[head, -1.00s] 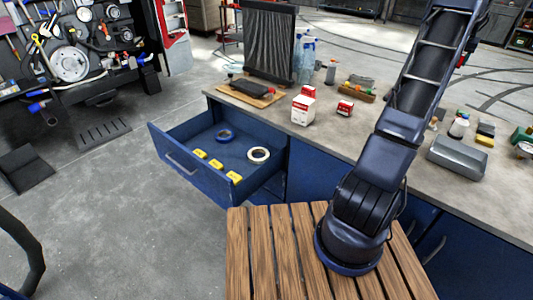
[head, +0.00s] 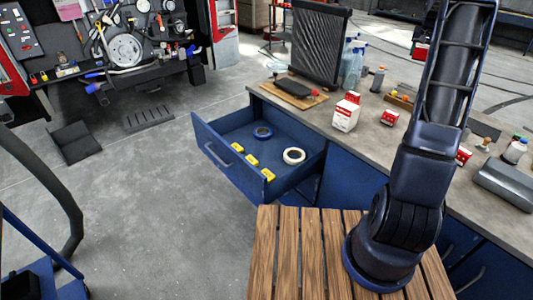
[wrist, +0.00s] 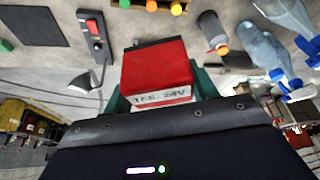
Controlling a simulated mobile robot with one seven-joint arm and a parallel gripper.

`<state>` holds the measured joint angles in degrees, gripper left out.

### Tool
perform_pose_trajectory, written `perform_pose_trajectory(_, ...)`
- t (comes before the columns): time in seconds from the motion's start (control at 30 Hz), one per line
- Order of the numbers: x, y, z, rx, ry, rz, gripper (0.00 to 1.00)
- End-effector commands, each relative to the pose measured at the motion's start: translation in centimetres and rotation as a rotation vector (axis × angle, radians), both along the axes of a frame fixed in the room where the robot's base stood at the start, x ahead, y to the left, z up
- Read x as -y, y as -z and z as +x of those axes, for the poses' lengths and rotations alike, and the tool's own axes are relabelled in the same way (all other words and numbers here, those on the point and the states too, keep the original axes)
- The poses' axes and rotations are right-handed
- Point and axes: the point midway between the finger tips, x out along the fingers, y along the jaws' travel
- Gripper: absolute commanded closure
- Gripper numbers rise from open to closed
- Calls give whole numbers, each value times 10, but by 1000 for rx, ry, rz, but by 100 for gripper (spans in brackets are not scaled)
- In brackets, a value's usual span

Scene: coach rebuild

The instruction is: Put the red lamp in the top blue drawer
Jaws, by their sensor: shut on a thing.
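The red lamp (wrist: 158,68) is a red block with a white lower band, with lettering that seems to end in "24V". In the wrist view it sits between the green fingers of my gripper (wrist: 160,90), which is shut on it. The head view does not show my gripper or the held lamp; my arm runs out of the top of the picture. The top blue drawer (head: 228,165) is pulled open at the bench's left end. Inside are a blue tape roll (head: 263,133), a white tape roll (head: 294,156) and several yellow pieces (head: 252,161), with bare floor between them.
On the bench (head: 325,113) stand a red-and-white carton (head: 346,115), a smaller red-and-white box (head: 389,117), bottles (head: 352,65) and a black ribbed panel (head: 320,45). A slatted wooden top (head: 290,250) lies in front of the drawer.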

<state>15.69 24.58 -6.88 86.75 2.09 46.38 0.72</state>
Motion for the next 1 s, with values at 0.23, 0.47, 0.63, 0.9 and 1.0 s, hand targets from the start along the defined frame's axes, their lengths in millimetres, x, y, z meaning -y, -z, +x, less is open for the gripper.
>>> perform_pose_trajectory(0.23, -105, -1, 16, -1, -115, -1, 67)
perform_pose_trajectory(0.47, -198, -1, 18, 0, -216, -1, 67)
perform_pose_trajectory(0.63, -265, -1, 12, 1, -291, -1, 67)
perform_pose_trajectory(0.9, -368, -1, -9, 2, -411, 0, 67)
perform_pose_trajectory(1.0, -404, 0, -20, 1, -455, 1, 67)
